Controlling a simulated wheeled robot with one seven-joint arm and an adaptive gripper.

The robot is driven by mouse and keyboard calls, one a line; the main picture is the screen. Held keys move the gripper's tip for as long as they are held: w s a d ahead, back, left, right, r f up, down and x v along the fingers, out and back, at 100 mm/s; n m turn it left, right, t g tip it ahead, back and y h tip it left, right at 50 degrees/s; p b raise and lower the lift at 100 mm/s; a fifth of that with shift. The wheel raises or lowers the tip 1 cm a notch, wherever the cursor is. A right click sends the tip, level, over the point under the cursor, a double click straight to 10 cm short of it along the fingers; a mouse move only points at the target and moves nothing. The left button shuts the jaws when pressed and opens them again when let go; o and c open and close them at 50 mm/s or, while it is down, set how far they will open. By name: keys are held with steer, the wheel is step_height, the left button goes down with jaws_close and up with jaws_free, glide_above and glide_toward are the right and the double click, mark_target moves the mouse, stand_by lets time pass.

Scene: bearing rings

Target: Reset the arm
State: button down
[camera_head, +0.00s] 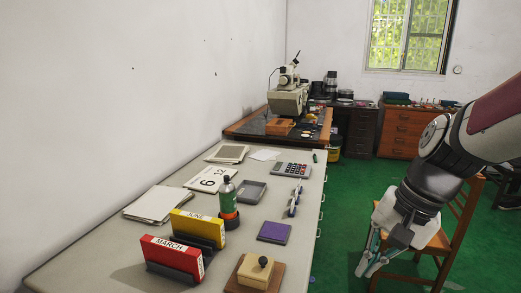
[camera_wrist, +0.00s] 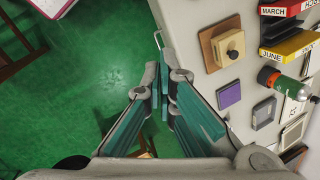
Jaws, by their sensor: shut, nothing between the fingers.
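My gripper (camera_head: 366,268) hangs pointing down at the right of the head view, beyond the table's right edge and over the green floor. In the wrist view its teal fingers (camera_wrist: 167,90) are together and hold nothing. The long pale table (camera_head: 110,262) is to the left of my gripper in the head view and on the right in the wrist view. A small metallic item (camera_head: 294,200), too small to make out, stands near the table's right edge.
On the table are a red box (camera_head: 172,262), a yellow box (camera_head: 197,228), a wooden block with a black knob (camera_head: 254,272), a purple pad (camera_head: 274,231), a bottle (camera_head: 227,196) and a calculator (camera_head: 291,170). A wooden chair (camera_head: 456,232) stands close behind my gripper. Green floor (camera_wrist: 90,80) lies left of the table in the wrist view.

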steer(key=s+r+n+t+h+p, duration=0.1)
steer(key=s+r+n, duration=0.3)
steer(key=s, duration=0.4)
steer(key=s+r+n+t+h+p, duration=0.1)
steer(key=s+r+n+h+p, duration=0.1)
steer(key=s+r, duration=0.3)
steer(key=s+n+p, duration=0.1)
steer(key=s, duration=0.1)
steer(key=shift+s+n+t, duration=0.4)
